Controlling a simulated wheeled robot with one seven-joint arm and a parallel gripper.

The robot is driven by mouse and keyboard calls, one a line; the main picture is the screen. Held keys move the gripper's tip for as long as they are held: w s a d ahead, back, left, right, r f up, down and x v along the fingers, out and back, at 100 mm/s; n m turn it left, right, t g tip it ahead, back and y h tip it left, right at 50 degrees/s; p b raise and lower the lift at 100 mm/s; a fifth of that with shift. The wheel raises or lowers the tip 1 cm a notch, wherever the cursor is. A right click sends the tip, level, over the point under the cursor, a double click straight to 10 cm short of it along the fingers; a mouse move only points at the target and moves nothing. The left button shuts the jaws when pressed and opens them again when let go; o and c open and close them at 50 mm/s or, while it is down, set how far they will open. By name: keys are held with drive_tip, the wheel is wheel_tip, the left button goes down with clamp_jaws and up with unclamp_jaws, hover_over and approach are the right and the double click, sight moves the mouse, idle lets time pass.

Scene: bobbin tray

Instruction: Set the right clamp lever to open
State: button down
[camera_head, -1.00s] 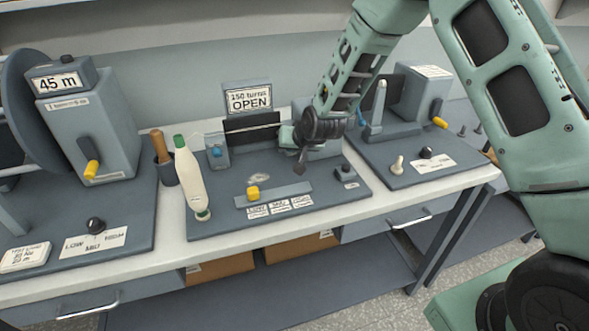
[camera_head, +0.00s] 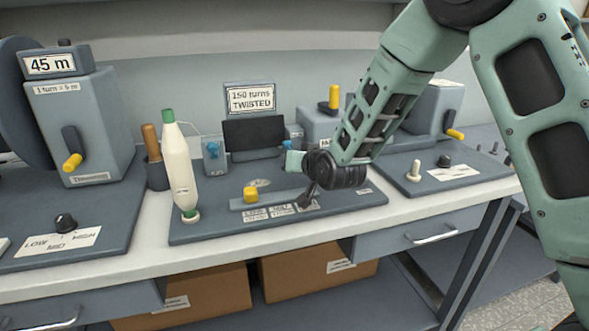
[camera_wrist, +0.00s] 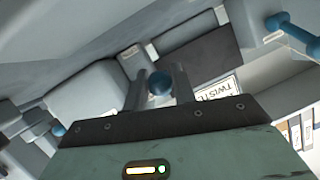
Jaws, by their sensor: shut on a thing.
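The right clamp lever shows in the wrist view as a round blue knob (camera_wrist: 160,83) between my fingertips. My gripper (camera_wrist: 160,78) is shut on it. Which way the lever points cannot be told. The left clamp (camera_head: 214,157), with a blue knob, stands left of the dark panel (camera_head: 252,134). A sign (camera_head: 250,99) above it reads "150 turns TWISTED".
A white bobbin (camera_head: 178,165) with a green top stands at left of the tester base. A yellow knob (camera_head: 250,195) sits on the front strip. A winder (camera_head: 85,125) reading 45 m is at left.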

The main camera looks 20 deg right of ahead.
idle(0.3)
drive_tip(key=c, duration=1.2)
unclamp_jaws()
drive_tip(key=shift+o, duration=0.2)
drive_tip(key=f+b+v, duration=0.1)
drive_tip(key=b+v, duration=0.5)
drive_tip(key=v, duration=0.9)
drive_tip(key=shift+s, duration=0.15)
drive_tip(key=shift+b+v, duration=1.2)
drive_tip(key=shift+b, duration=1.15)
